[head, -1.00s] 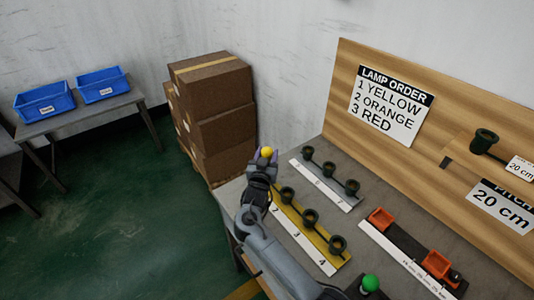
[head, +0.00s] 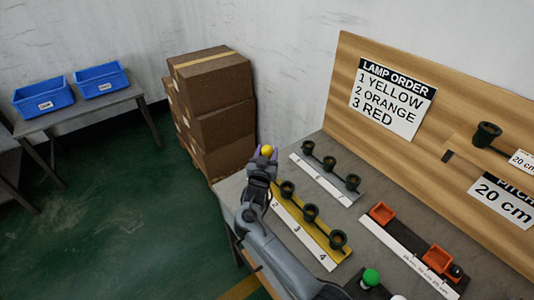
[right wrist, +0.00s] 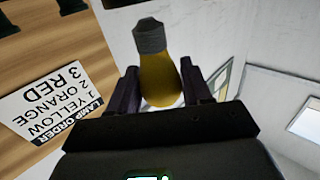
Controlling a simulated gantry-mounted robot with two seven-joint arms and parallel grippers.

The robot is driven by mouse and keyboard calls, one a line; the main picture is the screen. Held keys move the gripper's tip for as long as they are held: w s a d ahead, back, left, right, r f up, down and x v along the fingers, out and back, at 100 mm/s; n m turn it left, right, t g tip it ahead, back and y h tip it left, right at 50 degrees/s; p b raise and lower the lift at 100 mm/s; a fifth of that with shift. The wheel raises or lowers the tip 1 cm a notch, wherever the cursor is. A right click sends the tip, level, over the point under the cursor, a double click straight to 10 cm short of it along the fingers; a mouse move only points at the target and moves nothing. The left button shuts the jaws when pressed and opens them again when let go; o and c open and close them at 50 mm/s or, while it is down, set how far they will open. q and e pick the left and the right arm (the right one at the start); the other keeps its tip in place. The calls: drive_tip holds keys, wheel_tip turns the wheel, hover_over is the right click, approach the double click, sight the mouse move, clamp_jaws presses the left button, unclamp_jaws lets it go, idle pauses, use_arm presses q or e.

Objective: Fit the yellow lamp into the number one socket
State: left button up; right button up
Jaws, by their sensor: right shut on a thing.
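The yellow lamp (head: 267,150) is held in my right gripper (head: 265,156) at the far left end of the workbench. In the right wrist view the lamp (right wrist: 160,80) sits between the two fingers (right wrist: 162,92), its grey threaded base pointing away from the palm. A yellow strip (head: 325,236) with dark round sockets and printed numbers 2, 3 and 4 lies below and right of the gripper. The socket (head: 287,189) nearest the arm looks empty. I cannot make out a number one socket; my arm covers that end. My left gripper is not in view.
A grey strip (head: 340,192) with several dark sockets lies behind the yellow one. Orange trays (head: 382,212) and a green lamp (head: 371,277) are at the right and front. A wooden board (head: 345,70) bears the lamp order sign (head: 392,98). Cartons (head: 213,90) stand beyond the bench.

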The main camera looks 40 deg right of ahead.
drive_tip(key=shift+p, duration=0.35)
idle(0.7)
idle(0.6)
drive_tip(key=shift+f, duration=0.25)
idle(0.6)
drive_tip(key=shift+f+b, duration=0.7)
drive_tip(key=shift+f, duration=0.3)
drive_tip(key=o, duration=1.1)
drive_tip(key=shift+s+a+r, duration=0.1)
